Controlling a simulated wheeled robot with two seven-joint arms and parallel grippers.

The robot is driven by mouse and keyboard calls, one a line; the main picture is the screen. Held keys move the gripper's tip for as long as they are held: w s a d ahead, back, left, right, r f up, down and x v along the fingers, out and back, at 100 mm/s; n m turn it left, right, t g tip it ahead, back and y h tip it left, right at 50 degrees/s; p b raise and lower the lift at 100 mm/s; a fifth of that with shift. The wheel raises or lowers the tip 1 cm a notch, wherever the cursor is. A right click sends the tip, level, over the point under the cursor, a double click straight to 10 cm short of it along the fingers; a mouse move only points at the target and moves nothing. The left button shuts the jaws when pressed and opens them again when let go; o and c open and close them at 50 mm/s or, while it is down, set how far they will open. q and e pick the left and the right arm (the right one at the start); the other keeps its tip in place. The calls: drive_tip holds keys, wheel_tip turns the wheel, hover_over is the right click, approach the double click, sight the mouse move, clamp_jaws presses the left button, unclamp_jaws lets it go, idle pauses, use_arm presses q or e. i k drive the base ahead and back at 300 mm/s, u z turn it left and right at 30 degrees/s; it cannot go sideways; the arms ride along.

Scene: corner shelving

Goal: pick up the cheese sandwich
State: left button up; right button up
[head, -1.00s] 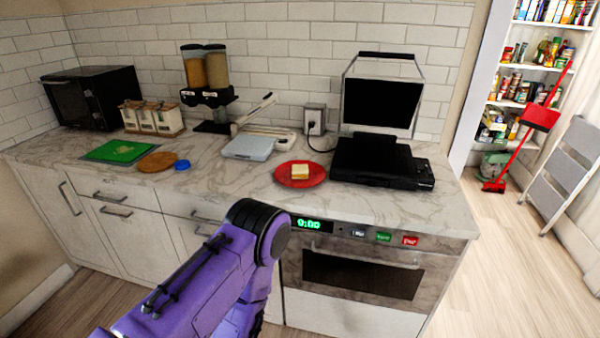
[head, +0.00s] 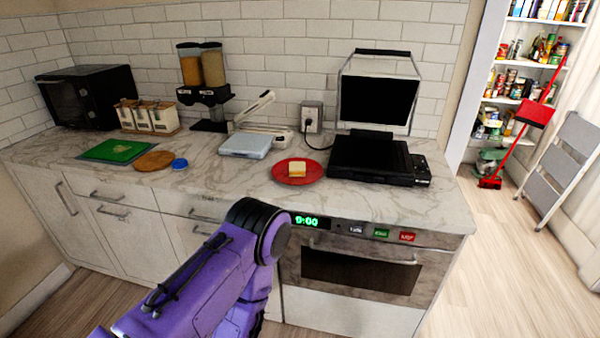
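The cheese sandwich (head: 297,170) is a small pale block with a yellowish side. It lies on a round red plate (head: 281,176) on the marble counter, left of the black open-lidded appliance. A purple arm of mine comes up from the lower left, its dark joint in front of the counter's front edge, below and left of the plate. No gripper of mine is visible. Nothing touches the sandwich or the plate.
The open black appliance (head: 370,158) stands close right of the plate. A white scale-like device (head: 245,145) is to its left. Further left are a blue lid (head: 180,164), a round wooden board (head: 154,161) and a green board (head: 116,151). An oven (head: 360,268) is below the counter.

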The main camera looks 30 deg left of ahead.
sight(298, 169)
drive_tip(key=z, duration=0.55)
drive_tip(key=k, duration=1.3)
drive_tip(key=u, duration=0.1)
drive_tip(key=i, duration=0.55)
drive_tip(key=u, duration=0.9)
drive_tip(key=i, duration=0.85)
drive_tip(key=z, duration=0.05)
